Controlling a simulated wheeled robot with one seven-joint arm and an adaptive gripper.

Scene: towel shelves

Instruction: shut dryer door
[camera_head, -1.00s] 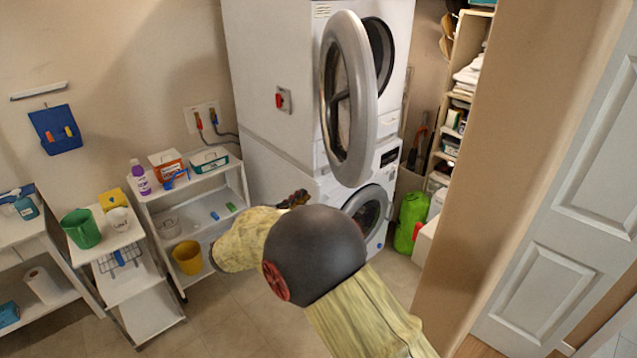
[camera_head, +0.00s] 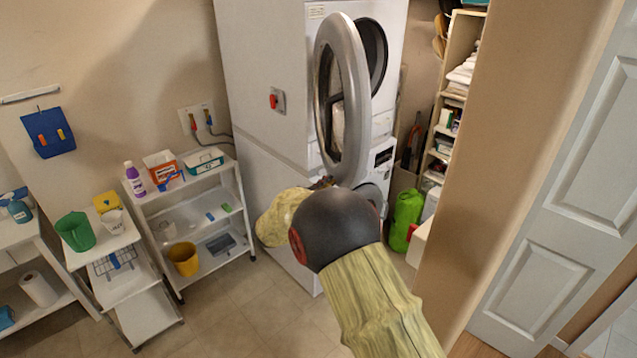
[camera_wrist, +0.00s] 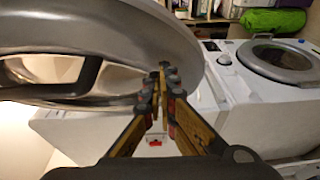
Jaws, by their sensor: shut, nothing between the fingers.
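The round grey dryer door (camera_head: 353,95) stands wide open on the upper machine, the dryer (camera_head: 386,20), sticking out toward me. Its dark drum opening (camera_head: 374,55) shows behind it. In the wrist view the door's rim (camera_wrist: 130,45) fills the upper left. My gripper (camera_wrist: 163,75) is shut and empty, its fingertips close beside or under the door's rim; I cannot tell whether they touch. In the head view my gripper (camera_head: 322,183) is mostly hidden behind my arm, just below the door's lower edge.
The lower machine's round door (camera_wrist: 283,57) is closed, also partly visible in the head view (camera_head: 370,196). A white shelf cart (camera_head: 190,215) with bottles and boxes stands left. A green bag (camera_head: 405,220) lies right of the machines. A wall (camera_head: 500,150) rises at right.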

